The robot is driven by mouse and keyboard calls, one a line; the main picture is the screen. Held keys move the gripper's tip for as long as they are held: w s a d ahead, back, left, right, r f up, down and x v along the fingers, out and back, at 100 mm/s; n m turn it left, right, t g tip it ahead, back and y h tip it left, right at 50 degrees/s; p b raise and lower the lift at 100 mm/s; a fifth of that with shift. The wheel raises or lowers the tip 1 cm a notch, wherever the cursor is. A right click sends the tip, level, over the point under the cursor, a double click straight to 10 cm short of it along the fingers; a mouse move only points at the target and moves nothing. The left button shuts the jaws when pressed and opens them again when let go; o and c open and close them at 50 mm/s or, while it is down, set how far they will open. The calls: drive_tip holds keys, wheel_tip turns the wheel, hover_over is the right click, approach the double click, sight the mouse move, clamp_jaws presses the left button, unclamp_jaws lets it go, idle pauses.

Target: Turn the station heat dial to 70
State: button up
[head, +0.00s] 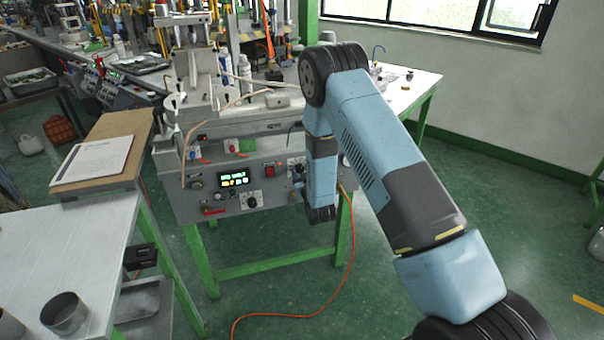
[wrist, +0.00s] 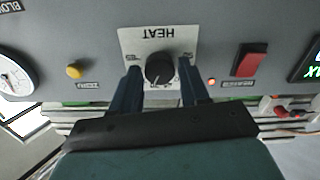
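The heat dial (wrist: 159,68) is a round black knob on a white plate marked HEAT (wrist: 140,42), on the grey station panel. The wrist view shows the panel upside down. My gripper (wrist: 160,80) is open, with one dark blue finger on each side of the knob. Small gaps show between the fingers and the knob, and I see no firm contact. The fingers cover parts of the plate's scale, so the dial's setting cannot be read. In the head view my arm hides the gripper and part of the panel.
In the wrist view a red rocker switch (wrist: 248,60) and a lit display (wrist: 311,62) sit right of the dial. A yellow button (wrist: 74,71) and a round gauge (wrist: 14,77) sit left. An orange cable (head: 349,245) hangs to the floor in the head view.

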drive_tip(key=c, duration=0.7)
drive_tip(key=shift+n, duration=1.1)
drive_tip(key=shift+a, duration=0.1)
drive_tip(key=o, duration=1)
drive_tip(key=shift+o, duration=0.2)
drive_tip(key=shift+s, duration=0.1)
drive_tip(key=v, duration=1.3)
drive_tip(key=shift+s, duration=0.35)
drive_tip(key=shift+w+d, duration=0.1)
drive_tip(key=shift+d, duration=0.1)
